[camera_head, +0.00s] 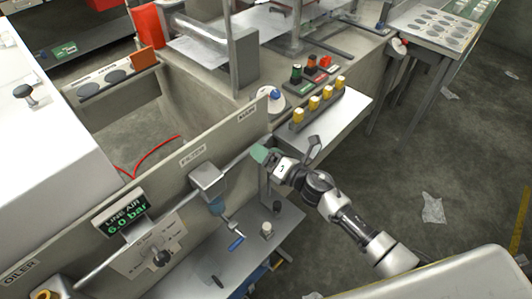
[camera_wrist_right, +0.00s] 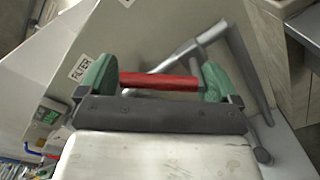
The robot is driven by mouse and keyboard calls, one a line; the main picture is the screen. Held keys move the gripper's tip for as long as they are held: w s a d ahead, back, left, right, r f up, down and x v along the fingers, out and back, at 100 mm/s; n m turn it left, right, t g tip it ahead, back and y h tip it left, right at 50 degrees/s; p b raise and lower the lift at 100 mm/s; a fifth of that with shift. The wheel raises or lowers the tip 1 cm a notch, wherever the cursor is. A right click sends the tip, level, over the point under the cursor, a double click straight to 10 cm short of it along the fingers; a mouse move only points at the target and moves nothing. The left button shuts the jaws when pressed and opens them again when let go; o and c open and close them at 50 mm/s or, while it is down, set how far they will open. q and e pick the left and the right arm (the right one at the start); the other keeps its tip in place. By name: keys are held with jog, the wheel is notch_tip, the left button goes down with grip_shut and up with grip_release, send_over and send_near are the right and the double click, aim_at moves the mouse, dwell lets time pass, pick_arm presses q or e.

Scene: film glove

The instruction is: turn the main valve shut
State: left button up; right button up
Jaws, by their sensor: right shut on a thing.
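The main valve's red handle (camera_wrist_right: 160,81) shows in the wrist view as a short bar spanning between my green fingertips, next to a grey pipe (camera_wrist_right: 190,45). My right gripper (camera_wrist_right: 158,82) is shut on this handle, one finger at each end. In the head view my right gripper (camera_head: 265,154) is at the panel's right end, below a small blurred label (camera_head: 246,114); it hides the handle there. The line air display (camera_head: 127,214) reads 6.0 bar in green. My left gripper is not in view.
The floor at right is mostly open, with plastic scraps (camera_head: 433,208).

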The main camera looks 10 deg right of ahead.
jog(key=m, duration=0.1)
jog(key=m+p, duration=0.1)
jog(key=m, duration=0.1)
jog(key=d+r+m, duration=0.1)
jog(key=shift+w+m, duration=0.3)
jog(key=shift+w, duration=0.05)
jog(key=shift+w+d+m+p, duration=0.2)
jog(key=shift+d+m+p, duration=0.1)
jog(key=shift+m, duration=0.65)
jog(key=shift+w+d+m+p, duration=0.15)
jog(key=shift+d+m+p, duration=0.15)
jog(key=shift+m, duration=0.65)
jog(key=o, duration=0.9)
jog(key=shift+o, duration=0.2)
jog(key=b+v, duration=0.2)
jog(key=v, duration=0.8)
jog(key=shift+s+d, duration=0.25)
jog(key=shift+s, duration=0.05)
